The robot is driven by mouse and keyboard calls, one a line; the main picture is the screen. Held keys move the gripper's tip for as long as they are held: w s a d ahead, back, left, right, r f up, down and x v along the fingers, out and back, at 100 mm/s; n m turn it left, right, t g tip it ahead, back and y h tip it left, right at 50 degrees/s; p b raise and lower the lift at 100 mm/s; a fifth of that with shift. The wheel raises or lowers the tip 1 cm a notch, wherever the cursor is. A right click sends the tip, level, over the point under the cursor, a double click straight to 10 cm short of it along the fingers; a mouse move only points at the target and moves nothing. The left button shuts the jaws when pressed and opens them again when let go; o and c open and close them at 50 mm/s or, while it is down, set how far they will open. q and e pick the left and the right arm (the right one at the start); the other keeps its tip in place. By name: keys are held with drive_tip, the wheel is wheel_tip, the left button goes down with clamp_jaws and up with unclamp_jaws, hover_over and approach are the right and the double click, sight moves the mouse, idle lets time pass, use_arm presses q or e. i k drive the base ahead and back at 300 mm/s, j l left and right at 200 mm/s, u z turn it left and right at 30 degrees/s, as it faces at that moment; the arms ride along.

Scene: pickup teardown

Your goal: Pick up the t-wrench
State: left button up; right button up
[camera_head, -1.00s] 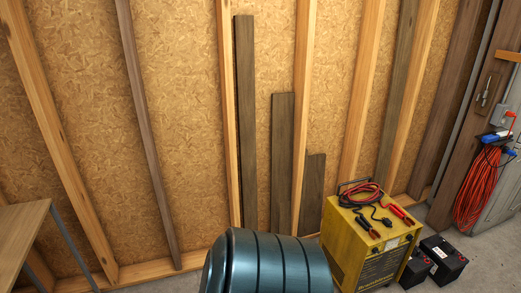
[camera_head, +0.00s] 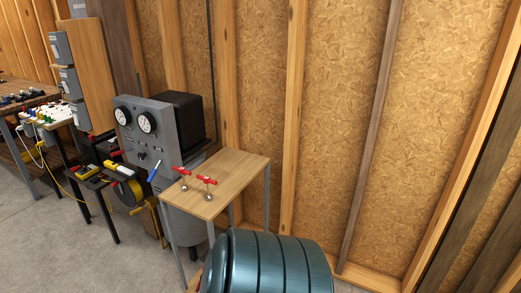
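Two small tools with red T-shaped handles and metal lower ends stand on a small wooden table (camera_head: 235,165). One T-handled tool (camera_head: 207,181) is near the table's front middle. The other T-handled tool (camera_head: 182,172) is to its left, near the left edge. Either could be the t-wrench; I cannot tell which. Neither of my grippers is in view.
A grey machine with dials (camera_head: 155,125) stands behind and left of the table. A blue-handled item (camera_head: 153,171) shows beside its lower front. A bench (camera_head: 25,100) with several items is at the far left. Bare studded wall fills the right.

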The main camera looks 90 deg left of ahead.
sight(206, 179)
drive_tip(key=u, duration=3.2)
drive_tip(key=i+l+u, duration=0.8)
drive_tip(key=l, duration=0.35)
drive_tip(key=i+l+u, duration=0.25)
drive_tip(key=l, duration=0.2)
drive_tip(key=k+j, duration=0.05)
